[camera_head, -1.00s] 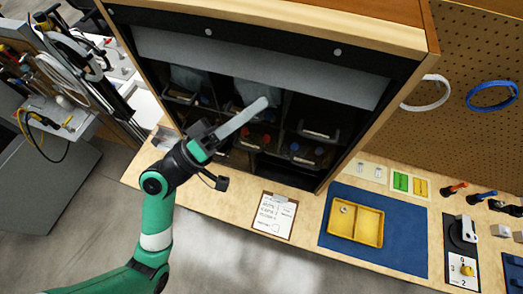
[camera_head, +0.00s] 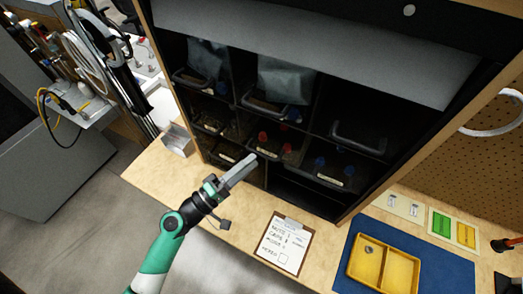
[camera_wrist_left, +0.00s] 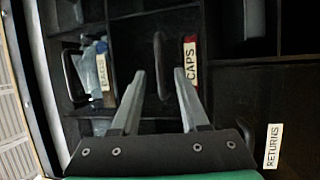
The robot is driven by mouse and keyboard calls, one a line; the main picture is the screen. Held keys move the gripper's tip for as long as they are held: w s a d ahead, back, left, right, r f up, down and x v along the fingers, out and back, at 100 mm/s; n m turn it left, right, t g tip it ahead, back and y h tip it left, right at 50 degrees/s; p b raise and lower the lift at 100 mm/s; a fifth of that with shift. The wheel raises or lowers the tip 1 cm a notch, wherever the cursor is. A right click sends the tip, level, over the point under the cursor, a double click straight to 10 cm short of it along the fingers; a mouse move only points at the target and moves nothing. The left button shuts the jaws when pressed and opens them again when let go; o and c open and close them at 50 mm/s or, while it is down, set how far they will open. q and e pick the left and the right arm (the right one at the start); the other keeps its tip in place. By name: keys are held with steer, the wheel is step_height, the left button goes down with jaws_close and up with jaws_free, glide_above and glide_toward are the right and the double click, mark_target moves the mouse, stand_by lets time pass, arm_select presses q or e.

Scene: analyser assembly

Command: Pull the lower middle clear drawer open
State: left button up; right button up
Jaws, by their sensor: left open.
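The lower middle clear drawer (camera_head: 285,150) is in the dark cabinet, with red and blue caps inside and a pale label on its front. It looks closed. In the left wrist view, a CAPS label (camera_wrist_left: 190,66) stands beside a dark bar handle (camera_wrist_left: 160,65). My left gripper (camera_head: 248,160) is open, just in front of and below-left of this drawer in the head view. In the wrist view its two fingertips (camera_wrist_left: 158,76) are spread to either side of the bar handle. I cannot tell if they touch it. My right gripper is out of view.
Other clear drawers surround it, including an upper middle one with a bag (camera_head: 285,80) and a right one (camera_head: 335,172). An open dark bay (camera_head: 300,195) lies below. A clipboard (camera_head: 284,243) and yellow tray (camera_head: 383,268) lie on the bench.

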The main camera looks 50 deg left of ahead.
mark_target(261, 153)
arm_select(q)
steer(key=w, duration=0.4)
steer(key=shift+w+d+r+p, duration=0.1)
steer(key=shift+w+r+p, duration=0.2)
steer(key=shift+w+r, duration=0.1)
steer(key=shift+c, duration=0.2)
jaws_close()
stand_by(0.9)
